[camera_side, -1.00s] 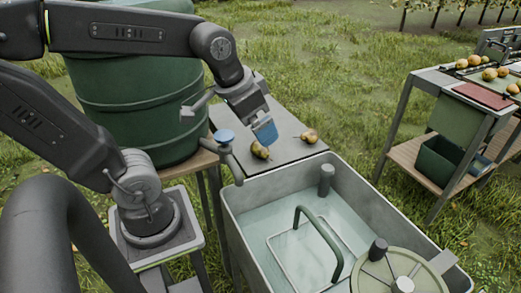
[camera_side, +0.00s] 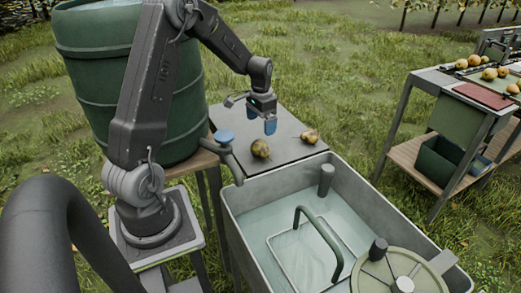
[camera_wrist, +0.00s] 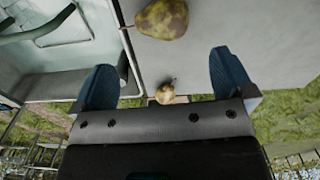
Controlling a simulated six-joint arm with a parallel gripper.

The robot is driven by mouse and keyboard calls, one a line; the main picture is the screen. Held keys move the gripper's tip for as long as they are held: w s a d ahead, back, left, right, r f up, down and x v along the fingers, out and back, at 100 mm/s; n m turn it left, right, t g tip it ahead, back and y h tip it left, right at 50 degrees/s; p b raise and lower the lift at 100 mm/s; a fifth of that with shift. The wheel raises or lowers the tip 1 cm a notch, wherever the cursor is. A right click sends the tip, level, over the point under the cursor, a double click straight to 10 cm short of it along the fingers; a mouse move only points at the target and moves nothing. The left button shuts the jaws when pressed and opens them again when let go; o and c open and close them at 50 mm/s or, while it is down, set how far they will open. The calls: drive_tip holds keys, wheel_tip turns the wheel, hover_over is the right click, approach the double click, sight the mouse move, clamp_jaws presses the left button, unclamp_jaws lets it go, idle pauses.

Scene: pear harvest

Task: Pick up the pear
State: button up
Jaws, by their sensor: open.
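Two yellow-brown pears lie on a grey tabletop (camera_side: 286,151). One pear (camera_side: 260,149) is nearer the middle of the top; the other pear (camera_side: 309,136) lies to its right. My gripper (camera_side: 261,118) hangs above the far part of the top with its blue fingers pointing down, open and empty, apart from both pears. In the wrist view my open fingers (camera_wrist: 164,80) are spread wide. A large mottled pear (camera_wrist: 163,18) is at the top of that view, and a smaller-looking pear (camera_wrist: 166,93) shows between the fingers, just over the gripper body's edge.
A grey water basin (camera_side: 240,218) with a green handle (camera_side: 324,236) adjoins the tabletop's front. A green barrel (camera_side: 90,85) stands left behind my arm. A blue-topped fitting (camera_side: 224,137) stands at the tabletop's left edge. A table (camera_side: 424,85) with several fruits is at right.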

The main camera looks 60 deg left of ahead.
sight(261, 150)
wheel_tip(261, 150, down, 12)
drive_tip(key=shift+w+a, duration=0.1)
drive_tip(key=shift+w, duration=0.05)
idle(0.4)
drive_tip(key=c, duration=0.8)
drive_tip(key=shift+c, duration=0.2)
